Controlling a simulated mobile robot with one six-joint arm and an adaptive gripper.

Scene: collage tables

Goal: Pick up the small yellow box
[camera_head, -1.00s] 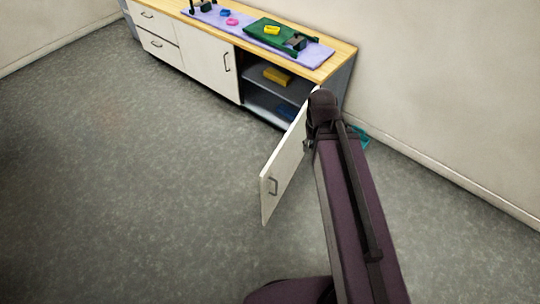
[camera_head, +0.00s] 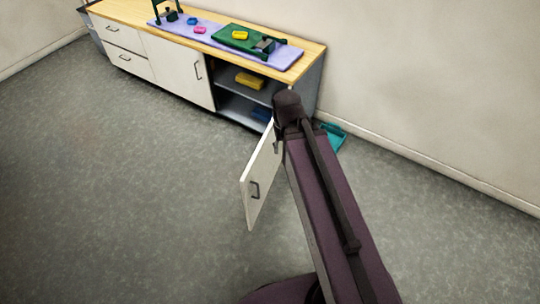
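A small yellow box-like piece (camera_head: 240,35) lies on the green board (camera_head: 228,44) on top of the cabinet. A larger-looking yellow box (camera_head: 250,80) lies on the upper shelf inside the open cabinet. The frames do not settle which one the task names. My dark purple arm reaches up from the bottom of the view, with its dark joint in front of the cabinet's right end. My gripper is not visible, and nothing shows whether it holds anything.
The white cabinet door (camera_head: 258,183) stands open, close to my arm. A blue thing (camera_head: 261,114) lies on the lower shelf. Blue (camera_head: 192,21) and pink (camera_head: 200,30) pieces lie on the purple mat (camera_head: 285,56). A teal object (camera_head: 333,134) is on the floor. Floor at left is clear.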

